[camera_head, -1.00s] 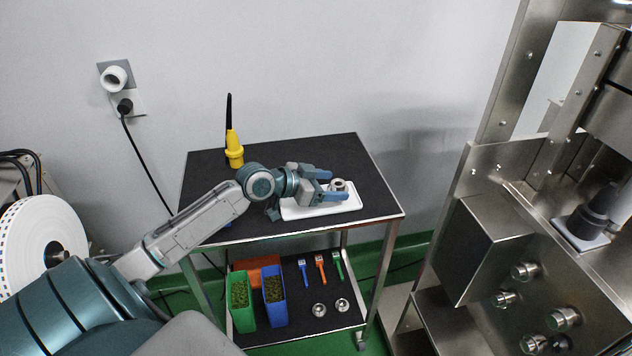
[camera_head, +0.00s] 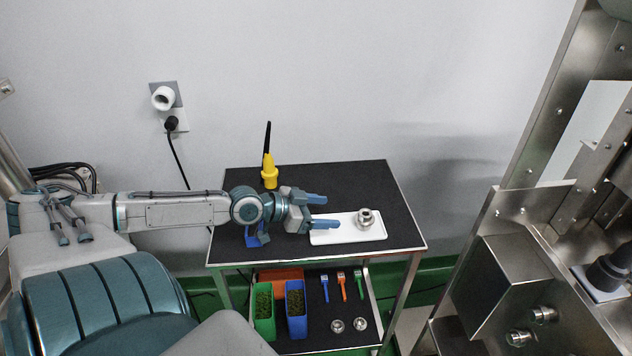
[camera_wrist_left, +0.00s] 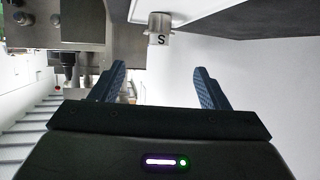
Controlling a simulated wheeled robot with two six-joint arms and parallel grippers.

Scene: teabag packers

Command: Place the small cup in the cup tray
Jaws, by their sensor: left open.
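The small metal cup (camera_head: 366,218) stands upright on the right part of the white cup tray (camera_head: 330,236), on the black top of the cart. In the left wrist view the cup (camera_wrist_left: 159,28) carries a letter S and stands ahead of the fingers, apart from them; the tray's pale edge (camera_wrist_left: 185,14) is beside it. My left gripper (camera_head: 322,211) is open and empty, left of the cup, over the left part of the tray. In the left wrist view its two blue fingers (camera_wrist_left: 160,85) are spread with nothing between them. My right gripper is not in view.
A yellow tool with a black tip (camera_head: 270,170) stands at the cart's back left. The lower shelf holds green and blue bins (camera_head: 296,310), small brushes (camera_head: 342,285) and two metal cups (camera_head: 349,325). A steel machine (camera_head: 530,270) is at the right. The cart top's right end is clear.

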